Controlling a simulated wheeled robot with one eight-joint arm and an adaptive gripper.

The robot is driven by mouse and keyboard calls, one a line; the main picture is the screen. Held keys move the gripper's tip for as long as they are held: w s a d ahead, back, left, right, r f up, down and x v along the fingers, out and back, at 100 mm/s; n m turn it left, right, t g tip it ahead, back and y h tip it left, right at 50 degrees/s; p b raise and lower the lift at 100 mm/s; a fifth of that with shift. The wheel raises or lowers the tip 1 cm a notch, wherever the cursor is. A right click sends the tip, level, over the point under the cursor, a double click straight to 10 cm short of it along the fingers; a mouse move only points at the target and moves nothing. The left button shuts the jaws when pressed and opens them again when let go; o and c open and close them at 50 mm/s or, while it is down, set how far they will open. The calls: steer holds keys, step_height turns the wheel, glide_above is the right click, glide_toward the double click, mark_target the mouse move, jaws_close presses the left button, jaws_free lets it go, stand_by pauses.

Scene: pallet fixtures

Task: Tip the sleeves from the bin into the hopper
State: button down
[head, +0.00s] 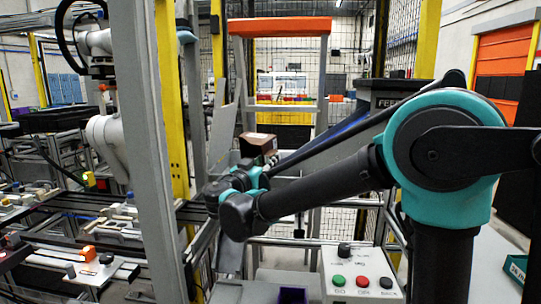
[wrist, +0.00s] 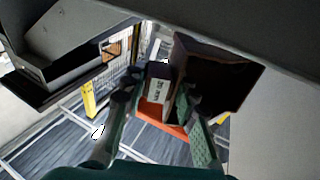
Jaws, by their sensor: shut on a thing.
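A brown box-like bin (head: 258,143) shows in the head view just beyond the end of my arm, raised and with a dark upper side. In the wrist view the brown bin (wrist: 222,70) is tilted, and part of it lies between the fingers of my gripper (wrist: 160,92). No sleeves can be made out in either view.
A control box (head: 362,285) with several buttons stands at the front. A purple container (head: 293,296) shows at the bottom edge. A grey post (head: 148,150) rises left of my wrist, before a conveyor line. A green crate (head: 517,268) is at the right edge.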

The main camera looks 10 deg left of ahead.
steer(key=f+t, duration=0.1)
steer(key=t, duration=0.1)
steer(key=s+f+t+h, duration=0.1)
steer(key=t, duration=0.1)
steer(key=f+t+h, duration=0.1)
steer(key=t, duration=0.1)
steer(key=shift+s+a+t, duration=0.15)
steer(key=shift+a+t, duration=0.1)
steer(key=shift+t, duration=0.15)
steer(key=shift+r, duration=0.1)
stand_by(1.0)
stand_by(0.6)
stand_by(0.5)
stand_by(0.5)
stand_by(0.5)
